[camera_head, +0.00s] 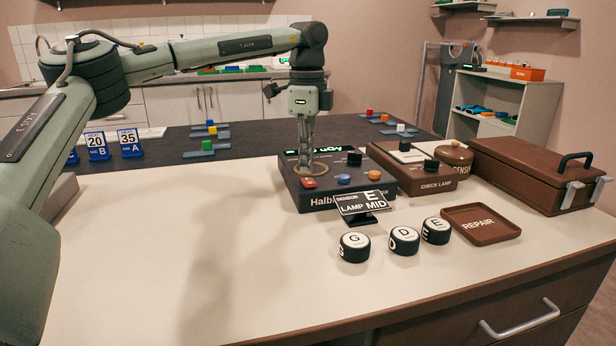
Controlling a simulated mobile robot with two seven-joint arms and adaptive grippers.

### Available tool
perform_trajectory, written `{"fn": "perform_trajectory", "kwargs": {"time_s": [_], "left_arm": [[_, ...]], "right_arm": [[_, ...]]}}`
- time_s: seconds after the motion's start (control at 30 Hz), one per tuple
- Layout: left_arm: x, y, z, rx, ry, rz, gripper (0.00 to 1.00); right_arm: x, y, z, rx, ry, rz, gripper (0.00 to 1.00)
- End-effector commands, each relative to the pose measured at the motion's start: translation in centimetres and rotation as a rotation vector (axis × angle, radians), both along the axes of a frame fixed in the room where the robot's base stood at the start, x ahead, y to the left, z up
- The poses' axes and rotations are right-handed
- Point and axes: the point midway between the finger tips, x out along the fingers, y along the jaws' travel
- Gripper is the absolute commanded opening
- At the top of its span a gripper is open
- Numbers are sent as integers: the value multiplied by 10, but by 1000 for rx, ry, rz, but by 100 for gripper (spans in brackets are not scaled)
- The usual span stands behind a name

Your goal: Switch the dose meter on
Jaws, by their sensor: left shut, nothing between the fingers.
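The dose meter (341,194) is a dark grey box on the pale counter, lettered "Halb…" on its front. On its top are a red switch (309,182), a blue button (343,178), an orange button (374,174) and a black knob (354,158). Its display (331,149) at the back shows green characters ending in "uGy", partly hidden by my gripper. My left gripper (311,171) points straight down, shut and empty, over a tan ring on the meter's left side, just behind the red switch. I cannot tell whether the fingertips touch the surface. My right gripper is not in view.
A sign (363,202) reading "SENSOR E, LAMP MID" stands before the meter. Several black lettered cylinders (403,241) stand in front. To the right are the check lamp box (419,184), a round sensor tin (454,155), a repair tray (481,223) and a brown case (530,177). The left counter is clear.

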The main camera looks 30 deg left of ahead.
Motion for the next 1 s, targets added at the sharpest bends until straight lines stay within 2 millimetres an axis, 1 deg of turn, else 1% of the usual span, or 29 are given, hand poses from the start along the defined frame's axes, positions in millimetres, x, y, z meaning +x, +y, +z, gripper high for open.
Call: {"fn": "perform_trajectory", "kwargs": {"time_s": [0.03,0.6,0.7,1.0], "left_arm": [[0,0,8,-1,-1,0,0],[0,0,53,-1,-1,0,0],[0,0,57,-1,0,0,0],[0,0,56,-1,-1,0,0]], "right_arm": [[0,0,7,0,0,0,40],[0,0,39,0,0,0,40],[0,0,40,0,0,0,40],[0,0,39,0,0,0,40]]}}
